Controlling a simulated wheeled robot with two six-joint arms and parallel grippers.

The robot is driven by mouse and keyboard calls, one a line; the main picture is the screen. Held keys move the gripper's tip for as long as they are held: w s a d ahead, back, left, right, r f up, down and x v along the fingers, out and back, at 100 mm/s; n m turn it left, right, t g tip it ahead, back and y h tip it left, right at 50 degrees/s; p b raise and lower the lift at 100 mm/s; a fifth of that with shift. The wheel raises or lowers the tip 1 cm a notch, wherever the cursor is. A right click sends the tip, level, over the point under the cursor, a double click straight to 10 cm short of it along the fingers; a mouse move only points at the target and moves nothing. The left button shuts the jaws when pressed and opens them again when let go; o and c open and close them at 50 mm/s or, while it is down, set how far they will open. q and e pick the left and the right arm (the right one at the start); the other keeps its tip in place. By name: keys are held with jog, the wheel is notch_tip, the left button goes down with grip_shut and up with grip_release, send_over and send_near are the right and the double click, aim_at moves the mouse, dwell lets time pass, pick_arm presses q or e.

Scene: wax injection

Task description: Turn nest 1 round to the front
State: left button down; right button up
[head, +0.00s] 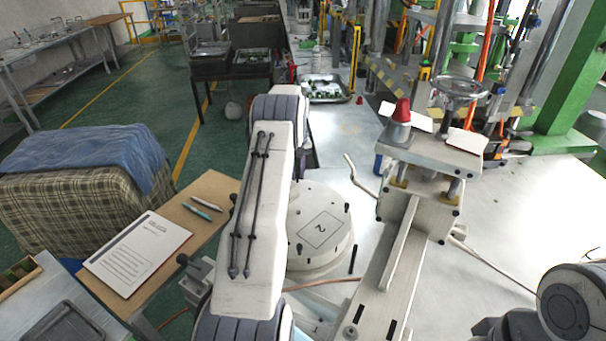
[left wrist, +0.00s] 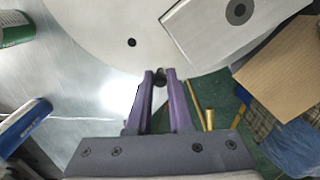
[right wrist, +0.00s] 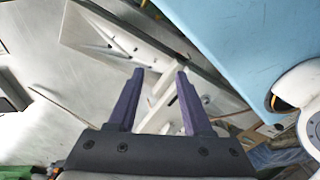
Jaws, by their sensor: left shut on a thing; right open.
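The round white turntable (head: 312,262) stands in the middle of the head view, its left side hidden behind my left arm. A square outline marked 2 (head: 319,230) is on its top; no mark for nest 1 shows. Dark pegs (head: 347,207) stand near its rim. In the left wrist view my left gripper (left wrist: 160,77) is shut on a dark peg (left wrist: 160,74) at the edge of the pale disc (left wrist: 105,35). In the head view this gripper is hidden by the arm. My right gripper (right wrist: 160,72) is open and empty in the right wrist view.
A pale press frame (head: 385,265) with a red-topped pot (head: 400,112) stands right of the turntable. A wooden board (head: 205,190) with a printed sheet (head: 138,252) and pens lies at left. A metal tray (head: 325,88) is behind. Bare table (head: 510,215) shows at right.

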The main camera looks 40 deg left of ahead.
pick_arm(q)
jog(key=shift+s+a+r, duration=0.15)
jog(key=shift+s+a, duration=0.2)
jog(key=shift+a, duration=0.25)
jog(key=shift+s, duration=0.1)
jog(key=c, duration=0.9)
grip_release()
jog(key=shift+o, duration=0.5)
jog(key=shift+s, duration=0.1)
